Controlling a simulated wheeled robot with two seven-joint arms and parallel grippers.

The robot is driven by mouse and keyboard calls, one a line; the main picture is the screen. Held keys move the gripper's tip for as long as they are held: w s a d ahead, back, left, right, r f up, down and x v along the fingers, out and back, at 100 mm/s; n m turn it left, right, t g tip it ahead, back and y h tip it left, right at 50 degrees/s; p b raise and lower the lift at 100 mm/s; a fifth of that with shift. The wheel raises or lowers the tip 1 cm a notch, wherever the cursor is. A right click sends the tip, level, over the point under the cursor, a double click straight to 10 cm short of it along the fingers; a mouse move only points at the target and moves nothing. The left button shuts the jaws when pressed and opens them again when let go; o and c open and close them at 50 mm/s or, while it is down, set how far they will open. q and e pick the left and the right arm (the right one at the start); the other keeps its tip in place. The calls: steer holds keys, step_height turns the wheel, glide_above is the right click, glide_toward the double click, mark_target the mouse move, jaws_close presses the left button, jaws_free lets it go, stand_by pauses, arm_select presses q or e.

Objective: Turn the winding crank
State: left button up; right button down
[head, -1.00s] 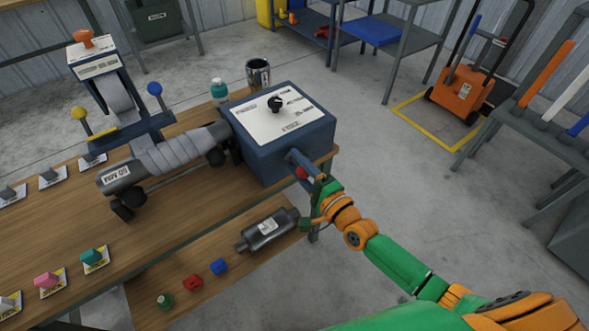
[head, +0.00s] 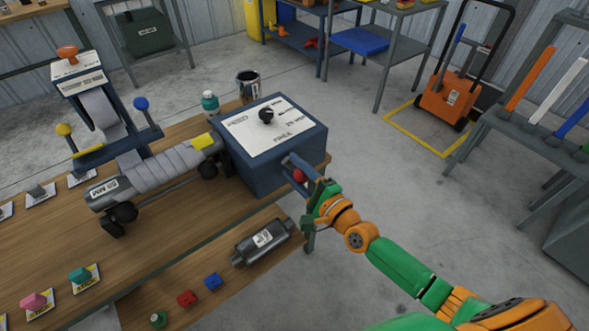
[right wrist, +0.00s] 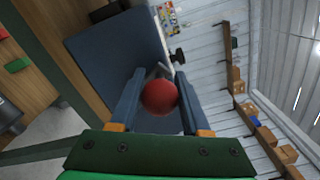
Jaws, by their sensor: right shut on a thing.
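The winding machine is a blue box (head: 252,165) with a white top plate and a black knob (head: 266,115), at the table's right end. Its crank has a red ball handle (head: 299,176) on the box's right side. My right gripper (head: 310,188) is at the handle. In the right wrist view the red ball (right wrist: 159,97) sits between the two fingers of the gripper (right wrist: 158,98), which are shut on it. A grey wrapped roll (head: 165,161) lies on the shaft left of the box, with a yellow patch (head: 203,141) near its right end. My left gripper is not in view.
A dark muffler (head: 263,242) and small red (head: 187,298) and blue (head: 212,281) pieces lie on the lower shelf. A dispenser with blue and yellow ball levers stands behind the roll. An orange cart (head: 452,95) stands inside a yellow floor outline. The floor right of the table is clear.

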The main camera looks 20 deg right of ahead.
steer(key=c, duration=0.7)
jaws_free()
steer(key=shift+d+r, duration=0.1)
steer(key=shift+r, duration=0.05)
steer(key=shift+o, duration=1.4)
steer(key=v, duration=0.7)
